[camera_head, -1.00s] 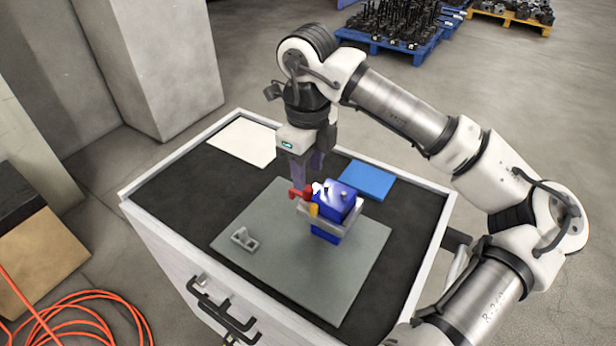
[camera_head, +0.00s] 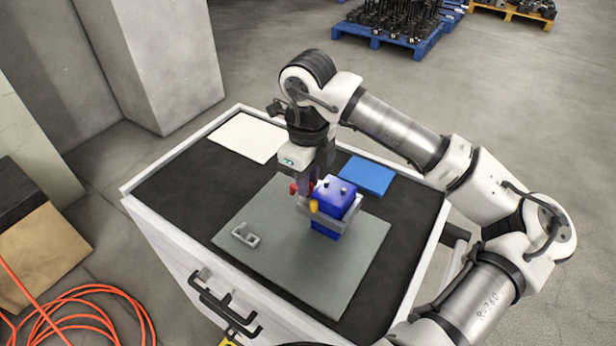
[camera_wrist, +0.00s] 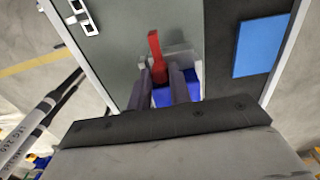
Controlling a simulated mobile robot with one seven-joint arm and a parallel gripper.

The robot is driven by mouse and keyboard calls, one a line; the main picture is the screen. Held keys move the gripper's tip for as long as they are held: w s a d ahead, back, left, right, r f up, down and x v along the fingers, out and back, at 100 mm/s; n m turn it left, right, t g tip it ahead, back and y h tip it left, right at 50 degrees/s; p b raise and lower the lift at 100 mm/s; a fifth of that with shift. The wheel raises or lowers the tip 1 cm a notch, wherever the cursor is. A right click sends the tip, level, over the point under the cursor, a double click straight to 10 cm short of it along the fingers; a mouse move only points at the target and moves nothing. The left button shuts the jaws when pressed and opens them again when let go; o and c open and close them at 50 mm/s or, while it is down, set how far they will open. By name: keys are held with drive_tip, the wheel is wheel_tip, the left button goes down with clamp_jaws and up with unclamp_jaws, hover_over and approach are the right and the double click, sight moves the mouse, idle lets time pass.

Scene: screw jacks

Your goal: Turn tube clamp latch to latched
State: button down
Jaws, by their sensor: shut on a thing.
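The tube clamp is a blue block (camera_head: 335,195) in a grey bracket on a grey-green plate. Its latch is a red lever (camera_head: 293,189), with a yellow-orange piece (camera_head: 314,206) just to its right. My gripper (camera_head: 309,188) points down at the latch, and one finger partly hides the red lever. In the wrist view, my gripper (camera_wrist: 163,80) has its two fingers on either side of the red lever (camera_wrist: 155,48), whose end sticks out beyond them. The blue block (camera_wrist: 162,98) shows between the fingers. The lever's contact with the fingers is partly hidden.
The plate (camera_head: 270,260) lies on a dark-topped bench. A small grey bracket (camera_head: 245,236) sits at its left. A blue pad (camera_head: 367,175) lies behind right, and a white sheet (camera_head: 247,137) behind left. The plate's front is clear.

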drive_tip(key=n+b, duration=0.1)
drive_tip(key=b, duration=0.1)
drive_tip(key=shift+f+b, duration=0.3)
drive_tip(key=shift+n+b, duration=0.7)
drive_tip(key=shift+b, duration=0.1)
drive_tip(key=shift+r+n, duration=0.3)
drive_tip(key=shift+n, duration=0.1)
drive_tip(key=c, duration=1.3)
unclamp_jaws()
wheel_tip(320, 180, up, 14)
drive_tip(key=shift+f+b, duration=0.1)
drive_tip(key=shift+b, duration=0.8)
